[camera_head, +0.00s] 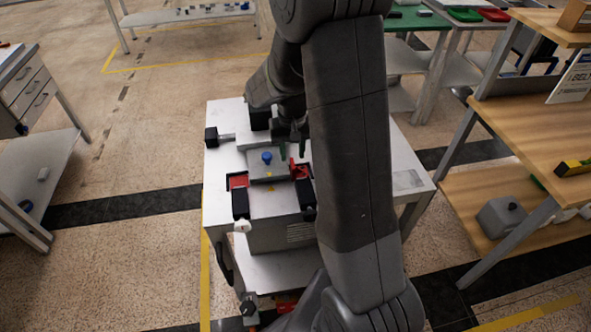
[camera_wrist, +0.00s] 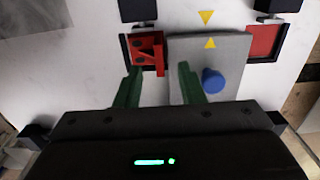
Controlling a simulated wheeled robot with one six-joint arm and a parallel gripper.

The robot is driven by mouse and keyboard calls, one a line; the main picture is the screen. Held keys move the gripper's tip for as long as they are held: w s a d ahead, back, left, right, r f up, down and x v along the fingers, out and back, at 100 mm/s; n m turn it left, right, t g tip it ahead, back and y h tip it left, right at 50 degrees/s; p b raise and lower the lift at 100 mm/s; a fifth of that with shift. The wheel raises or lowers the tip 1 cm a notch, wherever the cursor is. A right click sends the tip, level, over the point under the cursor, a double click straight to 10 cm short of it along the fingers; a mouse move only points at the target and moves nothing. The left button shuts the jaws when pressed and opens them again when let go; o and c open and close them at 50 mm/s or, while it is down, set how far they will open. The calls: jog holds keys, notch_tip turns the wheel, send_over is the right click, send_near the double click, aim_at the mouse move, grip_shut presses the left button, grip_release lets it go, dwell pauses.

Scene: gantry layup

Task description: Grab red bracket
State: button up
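The red bracket (camera_wrist: 146,50) sits in a dark-edged recess in the wrist view, beside a grey plate (camera_wrist: 225,52) with a blue knob (camera_wrist: 213,81). Dark holes show in its face, and an upright red part stands at its side. In the head view, the bracket (camera_head: 299,171) is partly hidden by my arm. The left fingertip is close to the bracket's lower edge; the right one is over the grey plate. I cannot tell whether either touches.
A second recess with a red floor (camera_wrist: 264,42) lies across the plate. Black clamp blocks (camera_head: 241,204) stand around the fixture on the white table (camera_head: 222,170). A wooden shelf unit (camera_head: 535,90) stands at the right, and a drawer bench (camera_head: 35,95) at the left.

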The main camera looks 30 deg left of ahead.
aim_at(293, 163)
jog(key=shift+w+f, duration=0.1)
jog(key=shift+f, duration=1.7)
grip_shut()
jog(key=shift+r, duration=0.1)
